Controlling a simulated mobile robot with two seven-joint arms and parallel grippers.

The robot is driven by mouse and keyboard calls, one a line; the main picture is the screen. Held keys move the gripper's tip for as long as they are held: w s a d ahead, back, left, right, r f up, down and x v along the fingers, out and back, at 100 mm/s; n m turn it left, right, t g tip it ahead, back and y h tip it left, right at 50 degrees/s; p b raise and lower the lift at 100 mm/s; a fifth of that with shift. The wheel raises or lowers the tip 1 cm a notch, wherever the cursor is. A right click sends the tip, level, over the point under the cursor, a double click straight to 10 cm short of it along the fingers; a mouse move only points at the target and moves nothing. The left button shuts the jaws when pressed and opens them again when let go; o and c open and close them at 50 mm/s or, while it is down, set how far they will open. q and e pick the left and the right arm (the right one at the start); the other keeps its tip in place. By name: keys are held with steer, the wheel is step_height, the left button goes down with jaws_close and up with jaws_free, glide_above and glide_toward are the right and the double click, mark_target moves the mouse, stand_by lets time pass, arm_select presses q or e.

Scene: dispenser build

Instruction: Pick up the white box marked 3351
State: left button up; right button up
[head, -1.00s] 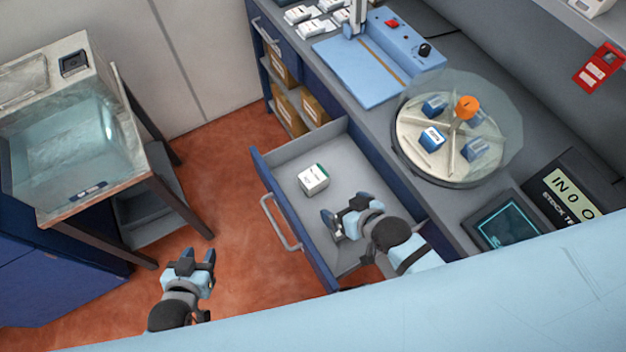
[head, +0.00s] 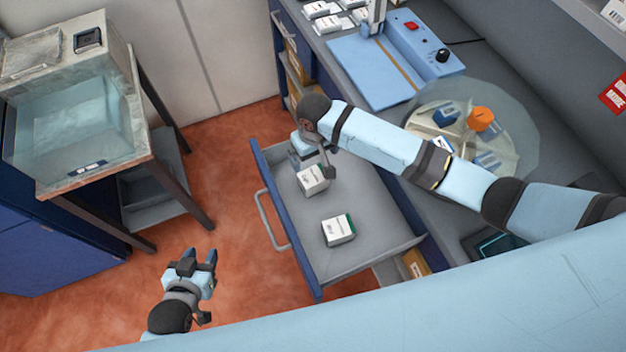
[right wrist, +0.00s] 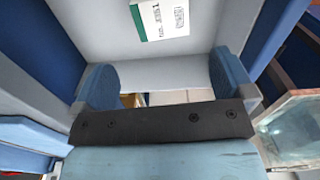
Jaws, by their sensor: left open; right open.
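Two white boxes with green edges lie apart in the open drawer (head: 372,215): a rear white box (head: 313,180) and a front white box (head: 338,230). Their print is too small to read in the head view. In the right wrist view, a white box (right wrist: 163,18) shows a label that seems to read 3351; I cannot tell which of the two it is. My right gripper (head: 304,158) is low over the rear of the drawer, just behind the rear box, its fingertips hidden. In its wrist view my right gripper (right wrist: 163,82) is open. My left gripper (head: 198,260) is open and empty above the floor.
A blue scale-like device (head: 385,70) and a round clear-covered dispenser (head: 470,135) stand on the counter at right.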

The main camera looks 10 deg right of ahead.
mark_target(314, 174)
step_height(314, 174, down, 8)
steer(key=shift+d+f, duration=0.1)
steer(key=shift+f, duration=0.05)
steer(key=shift+s+a+f, duration=0.1)
steer(key=shift+s+f, duration=0.05)
steer(key=shift+f, duration=1.2)
steer(key=shift+s+a+f, duration=0.1)
steer(key=shift+f, duration=1.25)
steer(key=c, duration=0.9)
